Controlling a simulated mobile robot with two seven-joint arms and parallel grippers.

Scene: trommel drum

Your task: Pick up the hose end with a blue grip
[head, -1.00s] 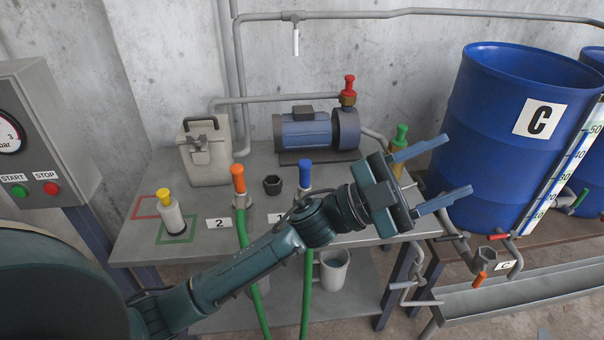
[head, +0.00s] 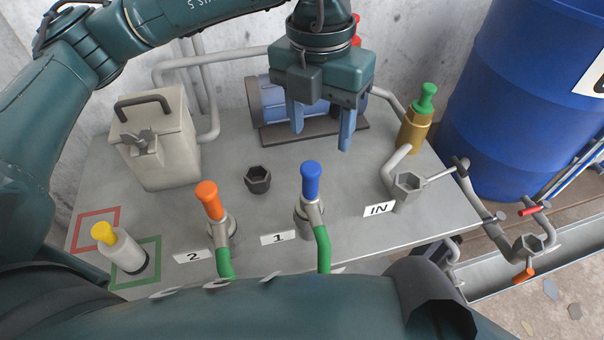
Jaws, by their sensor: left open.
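The hose end with a blue grip (head: 311,182) stands upright in the holder beside the label 1 (head: 278,238) on the grey bench. Its green hose (head: 323,248) hangs over the bench's front edge. My left gripper (head: 322,130) is open and empty, pointing down above the bench behind the blue grip and apart from it. The hose end with an orange grip (head: 209,200) stands in the holder beside the label 2 (head: 194,257), to the left. My right gripper is not in view.
A yellow-topped bottle (head: 119,248) stands by the green square. A black hex socket (head: 257,179) sits between the grips. The pump (head: 272,104) is behind my gripper. A green-topped brass valve (head: 416,118) and the IN port (head: 407,190) are right. A grey canister (head: 155,140) stands left.

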